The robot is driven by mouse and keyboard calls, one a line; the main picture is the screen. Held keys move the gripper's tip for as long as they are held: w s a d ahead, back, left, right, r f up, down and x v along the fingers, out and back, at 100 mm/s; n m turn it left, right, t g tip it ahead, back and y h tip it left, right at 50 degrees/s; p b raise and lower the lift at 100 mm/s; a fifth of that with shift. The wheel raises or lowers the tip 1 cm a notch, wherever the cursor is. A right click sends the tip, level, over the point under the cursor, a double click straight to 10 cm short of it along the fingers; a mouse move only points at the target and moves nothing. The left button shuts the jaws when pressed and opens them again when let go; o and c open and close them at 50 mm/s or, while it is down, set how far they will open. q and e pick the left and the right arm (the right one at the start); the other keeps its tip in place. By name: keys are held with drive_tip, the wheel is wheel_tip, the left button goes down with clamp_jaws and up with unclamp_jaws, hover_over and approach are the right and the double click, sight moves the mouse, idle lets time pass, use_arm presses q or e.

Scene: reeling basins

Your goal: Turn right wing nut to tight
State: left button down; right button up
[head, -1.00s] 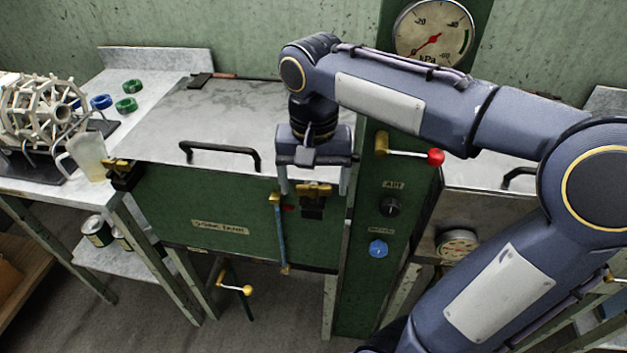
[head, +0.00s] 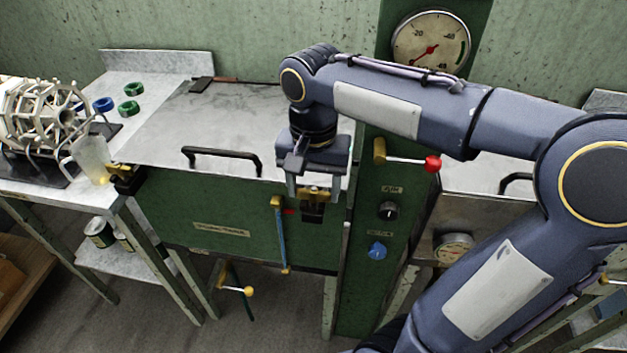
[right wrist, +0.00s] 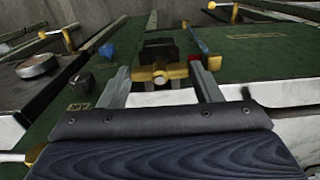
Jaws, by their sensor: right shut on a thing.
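The right wing nut (head: 315,192) is brass and sits on a dark clamp at the top right of the green basin front. It also shows in the right wrist view (right wrist: 160,75), with its wings lying crosswise between my fingers. My right gripper (head: 310,187) points down over it and is shut on its wings, one finger at each end. In the right wrist view the gripper (right wrist: 162,84) hides part of the wing ends. A red mark (head: 289,211) is on the panel left of the clamp. My left gripper is not in view.
The basin lid (head: 205,125) with its black handle (head: 222,153) lies left of my gripper. A blue lever (head: 281,240) hangs beside the clamp. The green column (head: 372,290) with a red-knobbed lever (head: 432,164) stands close on the right. The left wing nut (head: 122,172) is at the far corner.

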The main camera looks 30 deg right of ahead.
sight(313, 189)
drive_tip(key=o, duration=1)
drive_tip(key=shift+r+p, duration=0.8)
drive_tip(key=shift+r, duration=3.1)
